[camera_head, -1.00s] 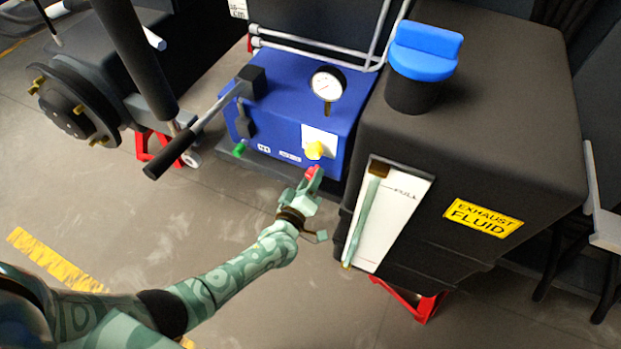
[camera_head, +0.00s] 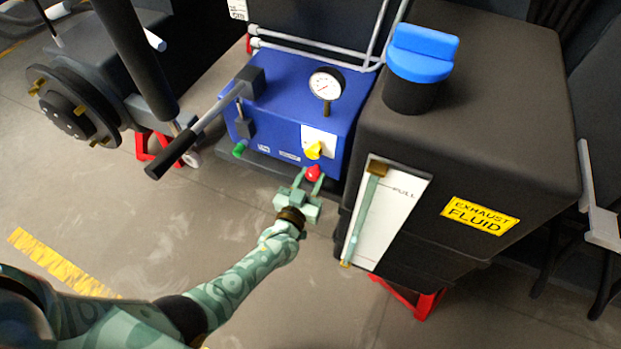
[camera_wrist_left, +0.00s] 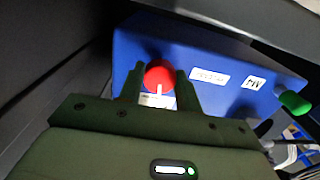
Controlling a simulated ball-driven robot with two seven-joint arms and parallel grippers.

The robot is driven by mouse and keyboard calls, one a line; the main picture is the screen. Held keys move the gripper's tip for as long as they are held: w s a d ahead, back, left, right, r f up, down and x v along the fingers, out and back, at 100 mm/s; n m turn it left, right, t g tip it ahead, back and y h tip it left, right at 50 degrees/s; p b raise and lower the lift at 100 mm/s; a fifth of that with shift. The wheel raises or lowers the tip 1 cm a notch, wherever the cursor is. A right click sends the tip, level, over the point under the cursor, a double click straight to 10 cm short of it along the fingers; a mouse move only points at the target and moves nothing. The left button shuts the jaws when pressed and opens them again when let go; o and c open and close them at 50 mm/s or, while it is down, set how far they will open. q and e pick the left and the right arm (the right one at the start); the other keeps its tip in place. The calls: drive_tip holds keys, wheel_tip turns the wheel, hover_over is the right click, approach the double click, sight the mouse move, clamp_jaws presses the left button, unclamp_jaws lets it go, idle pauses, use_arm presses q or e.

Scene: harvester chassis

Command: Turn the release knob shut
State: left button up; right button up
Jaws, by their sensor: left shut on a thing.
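The blue pump unit (camera_head: 270,105) stands on the floor, with a red knob (camera_head: 313,172) low on its front. My left gripper (camera_head: 308,178) reaches up to the red knob and is shut on it, one finger at each side. In the left wrist view the red knob (camera_wrist_left: 159,74) sits between the two dark fingers, and a white mark shows on it. A pale label below the knob is partly hidden and unreadable. My right gripper is in neither view.
A black exhaust fluid tank (camera_head: 480,130) with a blue cap (camera_head: 425,50) stands close on the right. A pump handle (camera_head: 185,145) sticks out on the left, above a green knob (camera_head: 239,150). The floor in front is clear.

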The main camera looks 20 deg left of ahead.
use_arm(q)
drive_tip(key=shift+s+d+f+m, duration=0.1)
drive_tip(key=shift+f+m, duration=0.1)
drive_tip(key=shift+m, duration=0.8)
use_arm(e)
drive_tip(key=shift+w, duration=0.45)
use_arm(q)
drive_tip(key=o, duration=0.9)
drive_tip(key=shift+o, duration=0.5)
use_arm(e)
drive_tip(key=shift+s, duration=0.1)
use_arm(q)
drive_tip(key=shift+r, duration=0.15)
drive_tip(key=s+p, duration=0.5)
drive_tip(key=s, duration=1.1)
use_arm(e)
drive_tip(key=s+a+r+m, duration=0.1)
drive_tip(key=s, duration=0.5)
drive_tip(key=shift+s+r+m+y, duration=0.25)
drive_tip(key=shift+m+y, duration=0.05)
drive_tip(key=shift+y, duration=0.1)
use_arm(q)
drive_tip(key=shift+s, duration=0.1)
